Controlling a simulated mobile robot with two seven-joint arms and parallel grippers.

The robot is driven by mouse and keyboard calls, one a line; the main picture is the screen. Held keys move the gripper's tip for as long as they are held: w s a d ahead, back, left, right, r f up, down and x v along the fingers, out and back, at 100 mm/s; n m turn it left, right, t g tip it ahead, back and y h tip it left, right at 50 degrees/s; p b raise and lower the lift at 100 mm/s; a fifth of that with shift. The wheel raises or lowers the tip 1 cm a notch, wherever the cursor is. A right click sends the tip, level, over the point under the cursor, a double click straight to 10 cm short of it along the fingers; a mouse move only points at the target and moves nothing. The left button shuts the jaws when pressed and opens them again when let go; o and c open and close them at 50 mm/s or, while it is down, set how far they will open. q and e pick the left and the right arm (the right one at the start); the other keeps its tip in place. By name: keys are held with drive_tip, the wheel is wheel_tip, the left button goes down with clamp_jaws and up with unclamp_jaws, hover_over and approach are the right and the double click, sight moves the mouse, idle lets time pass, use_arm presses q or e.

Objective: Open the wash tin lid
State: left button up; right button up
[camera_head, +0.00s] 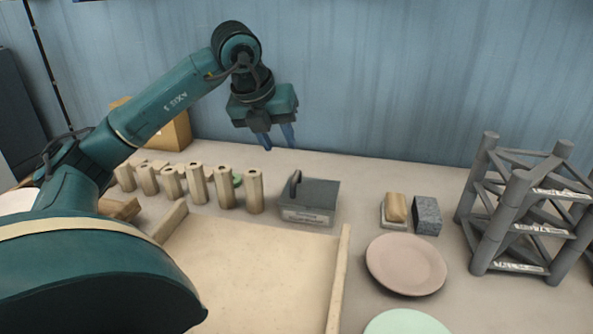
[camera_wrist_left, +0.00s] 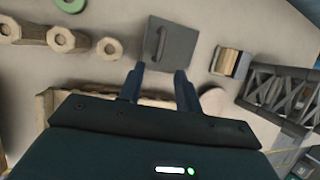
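The wash tin (camera_head: 308,215) is a small grey box with a label on its front, standing on the table behind the wooden tray. Its dark grey lid (camera_head: 320,191) lies flat on top, with an upright handle (camera_head: 295,184) near the left side. In the left wrist view the lid (camera_wrist_left: 180,45) and its handle (camera_wrist_left: 161,43) show just beyond my fingertips. My left gripper (camera_head: 279,146) hangs above and slightly left of the tin, fingers pointing down. Its two fingers are apart with nothing between them, as the left wrist view (camera_wrist_left: 159,73) also shows. My right gripper is not in view.
Several wooden posts (camera_head: 196,186) stand left of the tin. A sponge (camera_head: 396,207) and a grey block (camera_head: 427,215) lie to its right. A pink plate (camera_head: 406,264) and a grey rack (camera_head: 515,215) are farther right. The wooden tray (camera_head: 255,270) in front is empty where visible.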

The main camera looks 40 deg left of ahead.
sight(295, 175)
use_arm(q)
drive_tip(key=x, duration=1)
drive_tip(key=shift+w+f+b, duration=0.15)
drive_tip(key=shift+b, duration=0.25)
clamp_jaws()
